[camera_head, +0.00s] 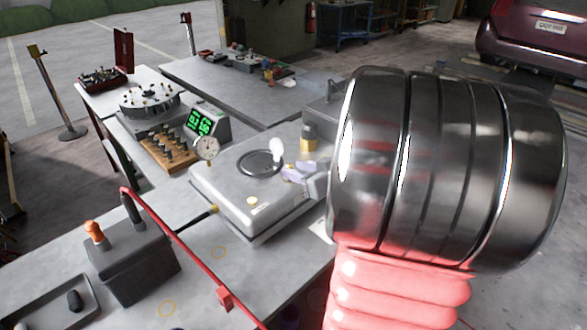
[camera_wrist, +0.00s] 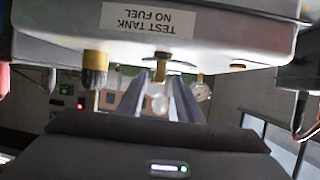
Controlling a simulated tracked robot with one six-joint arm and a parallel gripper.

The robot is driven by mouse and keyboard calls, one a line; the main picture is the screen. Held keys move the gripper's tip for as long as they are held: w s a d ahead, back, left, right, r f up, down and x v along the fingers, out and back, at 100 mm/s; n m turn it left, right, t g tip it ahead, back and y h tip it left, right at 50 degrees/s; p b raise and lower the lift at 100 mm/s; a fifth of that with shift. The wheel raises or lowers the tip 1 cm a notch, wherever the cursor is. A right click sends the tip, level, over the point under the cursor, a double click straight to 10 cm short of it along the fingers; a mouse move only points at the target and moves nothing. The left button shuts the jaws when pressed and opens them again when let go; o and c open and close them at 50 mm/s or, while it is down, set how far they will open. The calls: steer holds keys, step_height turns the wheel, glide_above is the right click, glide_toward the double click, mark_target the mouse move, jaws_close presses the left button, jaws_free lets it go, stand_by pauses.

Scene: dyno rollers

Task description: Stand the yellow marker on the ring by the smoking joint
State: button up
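A short yellow piece with a dark top (camera_head: 308,138) stands upright at the far right of the grey tank (camera_head: 235,215); I cannot tell if it is the marker. It also shows in the wrist view (camera_wrist: 95,70). A white puff or bulb (camera_head: 276,148) shows above the dark ring on the tank top (camera_head: 259,163); I cannot tell which joint it comes from.
A dial gauge (camera_head: 207,147) stands by the tank's left edge. A red bar (camera_head: 170,228) crosses the front bench beside a dark box with an orange knob (camera_head: 130,262). A wooden block with several pegs (camera_head: 170,150) and a green display (camera_head: 200,123) stand behind.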

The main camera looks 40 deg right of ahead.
steer(key=v, duration=0.9)
steer(key=shift+w, duration=0.1)
stand_by(0.6)
